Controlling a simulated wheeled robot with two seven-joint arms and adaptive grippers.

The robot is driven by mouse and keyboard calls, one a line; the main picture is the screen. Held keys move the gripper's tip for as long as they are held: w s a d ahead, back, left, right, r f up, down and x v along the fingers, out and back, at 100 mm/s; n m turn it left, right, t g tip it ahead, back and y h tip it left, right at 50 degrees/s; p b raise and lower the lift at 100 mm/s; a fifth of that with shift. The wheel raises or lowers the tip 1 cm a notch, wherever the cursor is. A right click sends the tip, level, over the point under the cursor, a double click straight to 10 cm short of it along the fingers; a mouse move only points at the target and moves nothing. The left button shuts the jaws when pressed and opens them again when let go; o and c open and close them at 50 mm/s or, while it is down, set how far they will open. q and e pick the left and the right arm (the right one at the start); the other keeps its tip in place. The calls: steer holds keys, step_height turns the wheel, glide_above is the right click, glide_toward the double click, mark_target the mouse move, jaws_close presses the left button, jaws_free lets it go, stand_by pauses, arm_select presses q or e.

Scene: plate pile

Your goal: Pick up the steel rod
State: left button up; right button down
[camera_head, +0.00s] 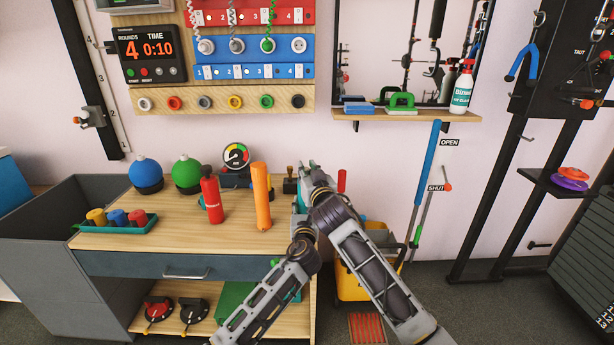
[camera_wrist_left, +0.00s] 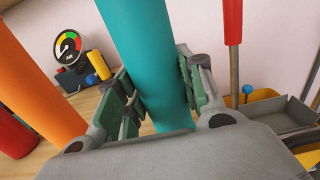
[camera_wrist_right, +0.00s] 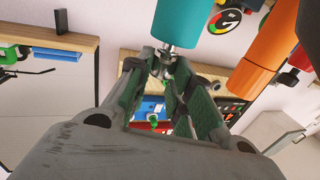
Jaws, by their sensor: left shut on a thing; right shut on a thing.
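A teal tube (camera_wrist_left: 148,50) stands upright in the left wrist view. My left gripper (camera_wrist_left: 160,92) is shut around its body. In the right wrist view, which looks upside down, the tube (camera_wrist_right: 180,22) has a short silver steel piece (camera_wrist_right: 167,62) at its upper end, seemingly the steel rod. My right gripper (camera_wrist_right: 164,68) is shut on that piece. In the head view my right gripper (camera_head: 310,174) is at the bench's right end, above the left one, which my own arms mostly hide. How far the steel runs into the tube is hidden.
An orange tube (camera_head: 261,196) and a red bottle-shaped object (camera_head: 211,197) stand close by on the wooden bench (camera_head: 170,240). A gauge (camera_head: 236,157) is behind. A red-handled rod (camera_wrist_left: 232,25) and a yellow bucket (camera_head: 352,285) are to the right.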

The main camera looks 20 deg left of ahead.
step_height(320, 180, up, 17)
steer(key=shift+r, duration=0.15)
stand_by(0.5)
arm_select(q)
steer(key=o, duration=1.4)
steer(key=shift+c, duration=0.2)
steer(key=shift+s, duration=0.15)
steer(key=v, duration=1.1)
steer(key=shift+s, duration=0.3)
steer(key=shift+d, duration=0.2)
